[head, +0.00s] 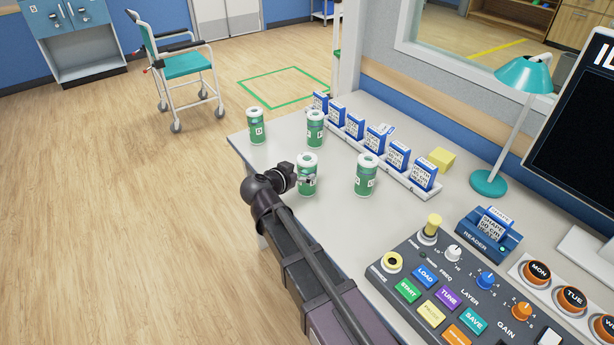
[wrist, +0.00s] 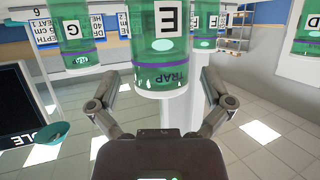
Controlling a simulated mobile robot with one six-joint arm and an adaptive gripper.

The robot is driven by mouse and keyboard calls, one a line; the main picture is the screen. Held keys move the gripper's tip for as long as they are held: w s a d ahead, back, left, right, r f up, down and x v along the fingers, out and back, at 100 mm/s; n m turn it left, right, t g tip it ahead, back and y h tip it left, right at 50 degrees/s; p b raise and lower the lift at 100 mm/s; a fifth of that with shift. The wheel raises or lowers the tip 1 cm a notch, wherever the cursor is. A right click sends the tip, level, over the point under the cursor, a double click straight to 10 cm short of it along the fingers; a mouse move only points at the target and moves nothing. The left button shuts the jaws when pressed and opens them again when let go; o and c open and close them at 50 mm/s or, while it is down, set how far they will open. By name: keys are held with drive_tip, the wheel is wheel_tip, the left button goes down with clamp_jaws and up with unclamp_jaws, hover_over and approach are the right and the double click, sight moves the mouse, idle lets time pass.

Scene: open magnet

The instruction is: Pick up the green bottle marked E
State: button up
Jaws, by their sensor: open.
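The green bottle marked E (wrist: 163,48) has a white lid and fills the middle of the wrist view, which looks upside down. In the head view the bottle right at my gripper (head: 308,187) stands upright on the desk, its label partly covered. My gripper (head: 300,178) is beside it at desk height. In the wrist view my gripper (wrist: 160,85) is open, with one finger on each side of the E bottle. I cannot tell whether the fingers touch it.
A row of blue cards (head: 377,137) stands behind. A control panel (head: 455,290) fills the near desk (head: 350,215).

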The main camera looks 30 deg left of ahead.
drive_tip(key=shift+b+x, duration=0.6)
drive_tip(key=shift+x, duration=1.5)
drive_tip(key=shift+r, duration=0.1)
drive_tip(key=c, duration=1.1)
